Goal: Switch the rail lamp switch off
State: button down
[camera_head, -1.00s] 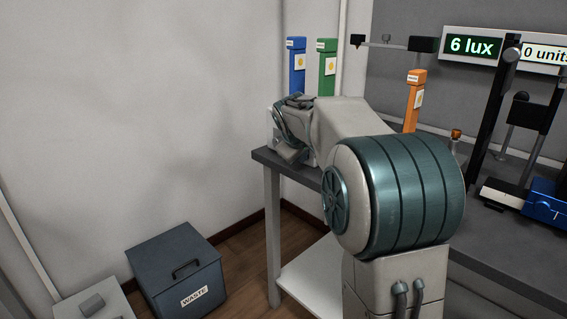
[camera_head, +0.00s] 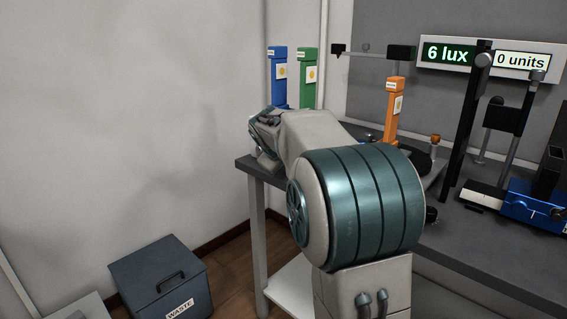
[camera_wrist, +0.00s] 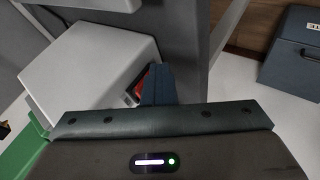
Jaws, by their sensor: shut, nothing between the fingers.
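In the wrist view my gripper (camera_wrist: 158,84) is shut, with its dark fingers together and nothing between them. A pale box (camera_wrist: 92,65) lies just left of the fingers. A red part (camera_wrist: 143,82), which looks like a switch rocker, shows on the box's near side, right beside the fingertips and partly hidden by them. I cannot tell whether the fingers touch it, or which way it is set. In the head view my arm hides the fingers, and my wrist is over the left corner of the bench (camera_head: 248,163). The lux display (camera_head: 447,53) reads 6 lux.
Blue (camera_head: 278,75), green (camera_head: 307,75) and orange (camera_head: 393,110) posts stand on the bench. A black rail stand (camera_head: 466,120) and a blue device (camera_head: 530,205) are at the right. A waste bin (camera_head: 160,280) is on the floor at the left, where the floor is partly open.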

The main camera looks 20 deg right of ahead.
jog(key=shift+d+r, duration=0.2)
jog(key=shift+r, duration=0.3)
jog(key=shift+d+r, duration=0.15)
jog(key=shift+r, duration=0.3)
jog(key=a+f, duration=0.1)
jog(key=s+a+b, duration=0.1)
jog(key=a+f+b, duration=0.1)
jog(key=shift+s+a+f, duration=0.3)
jog(key=shift+s+a, duration=0.05)
jog(key=shift+a, duration=0.05)
jog(key=a+f+p+v, duration=0.1)
jog(key=p+v, duration=0.1)
jog(key=v, duration=0.8)
jog(key=shift+s+p, duration=0.35)
jog(key=shift+s, duration=0.05)
jog(key=s+a+r+m+g+y+p, duration=0.1)
jog(key=s+r+p, duration=0.3)
jog(key=s+p, duration=0.5)
jog(key=s+a+r+m+g+y+p, duration=0.1)
jog(key=s+r+p, duration=0.3)
jog(key=s+p, duration=0.5)
jog(key=s+a+r+m+g+y+p, duration=0.2)
jog(key=s+r+p, duration=0.2)
jog(key=s+p, duration=0.5)
jog(key=p, duration=0.3)
jog(key=shift+a+r+m+y, duration=0.15)
jog(key=shift+r+m+y, duration=0.05)
jog(key=shift+m+y, duration=0.2)
